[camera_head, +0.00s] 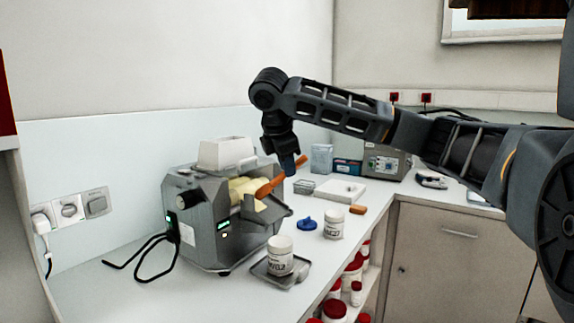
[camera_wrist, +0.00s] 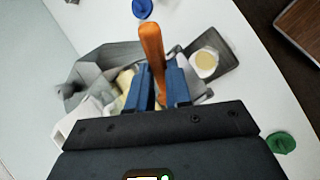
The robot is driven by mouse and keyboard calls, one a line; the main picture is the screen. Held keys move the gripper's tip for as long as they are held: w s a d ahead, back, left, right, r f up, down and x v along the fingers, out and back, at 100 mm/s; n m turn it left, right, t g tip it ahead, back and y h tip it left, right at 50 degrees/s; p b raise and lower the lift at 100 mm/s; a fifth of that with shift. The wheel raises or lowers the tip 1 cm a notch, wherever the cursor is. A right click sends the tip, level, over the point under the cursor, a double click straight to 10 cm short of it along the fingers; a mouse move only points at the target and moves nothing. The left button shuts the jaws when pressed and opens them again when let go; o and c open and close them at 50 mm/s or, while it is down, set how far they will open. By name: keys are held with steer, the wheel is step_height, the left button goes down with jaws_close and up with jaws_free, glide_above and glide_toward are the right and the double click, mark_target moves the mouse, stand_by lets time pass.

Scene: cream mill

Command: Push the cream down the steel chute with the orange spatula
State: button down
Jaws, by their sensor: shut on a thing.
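My gripper (camera_head: 288,163) is shut on the orange spatula (camera_head: 268,188), which tilts down to the left over the grey mill (camera_head: 200,222). In the wrist view the spatula (camera_wrist: 151,45) sticks out from between the blue fingers. The steel chute (camera_head: 266,212) juts from the mill's front, below the spatula; it also shows in the wrist view (camera_wrist: 112,54). Pale yellow cream or rollers show behind the spatula; I cannot tell how much cream lies on the chute. A white jar (camera_head: 280,250) stands on a grey tray (camera_head: 262,268) in front of the mill, its pale inside visible from above (camera_wrist: 205,62).
A second white jar (camera_head: 333,225) and a blue lid (camera_head: 307,223) stand to the right. A white tray (camera_head: 340,190) and a grey instrument (camera_head: 382,163) are farther back. A black cable (camera_head: 142,250) lies left of the mill.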

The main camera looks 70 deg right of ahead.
steer(key=shift+w+f+b, duration=0.3)
steer(key=shift+w+f, duration=0.05)
steer(key=shift+f, duration=0.5)
steer(key=shift+s, duration=0.1)
steer(key=s, duration=0.1)
steer(key=s+f, duration=0.1)
steer(key=s, duration=0.1)
steer(key=s+a+f, duration=0.1)
steer(key=s, duration=0.1)
steer(key=shift+s+a+f+b, duration=0.1)
steer(key=shift+s+f+b, duration=0.1)
steer(key=shift+b, duration=0.1)
stand_by(0.6)
steer(key=shift+w, duration=0.15)
